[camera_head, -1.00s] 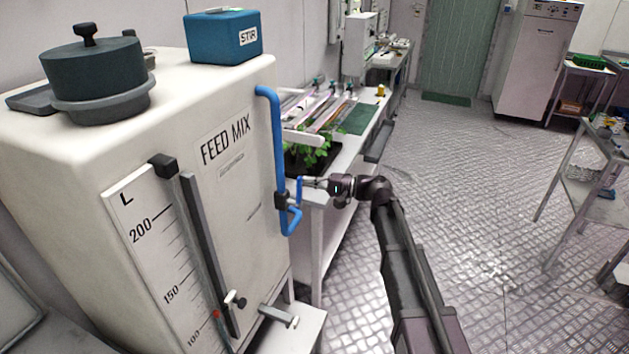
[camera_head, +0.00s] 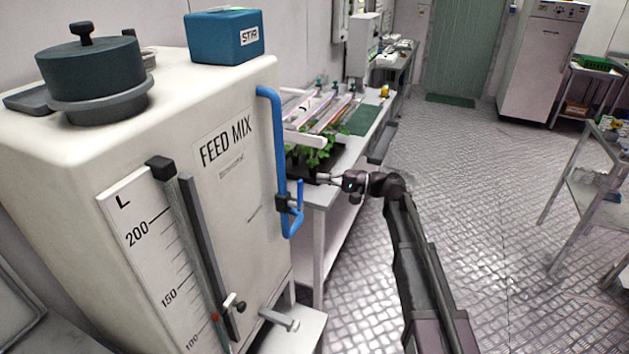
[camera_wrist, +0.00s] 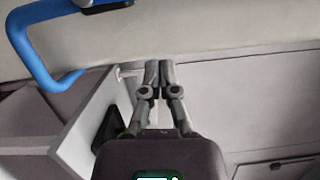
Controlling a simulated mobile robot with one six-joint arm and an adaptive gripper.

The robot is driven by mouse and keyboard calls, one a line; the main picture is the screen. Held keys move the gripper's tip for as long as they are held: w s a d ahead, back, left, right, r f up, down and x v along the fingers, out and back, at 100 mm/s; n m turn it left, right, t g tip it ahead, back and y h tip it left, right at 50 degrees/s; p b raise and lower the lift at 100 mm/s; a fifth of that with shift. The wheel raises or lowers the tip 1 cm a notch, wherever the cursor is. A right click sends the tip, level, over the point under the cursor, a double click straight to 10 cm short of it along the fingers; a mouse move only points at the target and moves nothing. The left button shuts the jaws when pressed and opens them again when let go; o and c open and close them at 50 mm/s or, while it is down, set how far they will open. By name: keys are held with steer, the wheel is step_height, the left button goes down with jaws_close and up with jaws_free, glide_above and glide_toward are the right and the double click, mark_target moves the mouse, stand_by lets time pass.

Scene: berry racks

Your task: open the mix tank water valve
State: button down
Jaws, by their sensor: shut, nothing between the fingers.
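The mix tank (camera_head: 215,215) is the large cream FEED MIX tank at the left of the head view. A blue water pipe (camera_head: 275,130) runs down its right edge. The water valve (camera_head: 283,202) is a black body on this pipe, with a blue lever handle (camera_head: 300,194) that stands roughly upright beside the pipe. My gripper (camera_head: 319,178) is shut and empty, a little right of the handle's top and apart from it. In the wrist view my gripper's fingers (camera_wrist: 159,75) are together, and the blue pipe (camera_wrist: 38,62) bends at upper left.
A white bench (camera_head: 345,165) with green plants (camera_head: 318,155) stands behind my gripper. A blue STIR box (camera_head: 225,36) and a dark lid (camera_head: 93,70) sit on the tank. A metal rack (camera_head: 580,190) is at the right. The floor between is clear.

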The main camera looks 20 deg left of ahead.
steer(key=v, duration=0.7)
steer(key=shift+d, duration=0.4)
steer(key=s+d+f+t+h, duration=0.2)
steer(key=s+d+f+h, duration=0.2)
steer(key=d+f, duration=0.4)
steer(key=s+d+f+t+h, duration=0.1)
steer(key=s+d+f+h, duration=0.4)
steer(key=d, duration=0.4)
steer(key=s+d+f+h, duration=0.2)
steer(key=d+h, duration=0.1)
steer(key=d, duration=0.4)
steer(key=s+d+f+m+t+h, duration=0.1)
steer(key=s+d+f+h, duration=0.1)
steer(key=d, duration=0.5)
steer(key=s+d+f+h, duration=0.2)
steer(key=s+d+h, duration=0.1)
steer(key=d, duration=0.4)
steer(key=shift+s+m+h, duration=0.3)
steer(key=shift+s+m, duration=0.1)
steer(key=shift+s, duration=0.2)
steer(key=shift+a, duration=0.15)
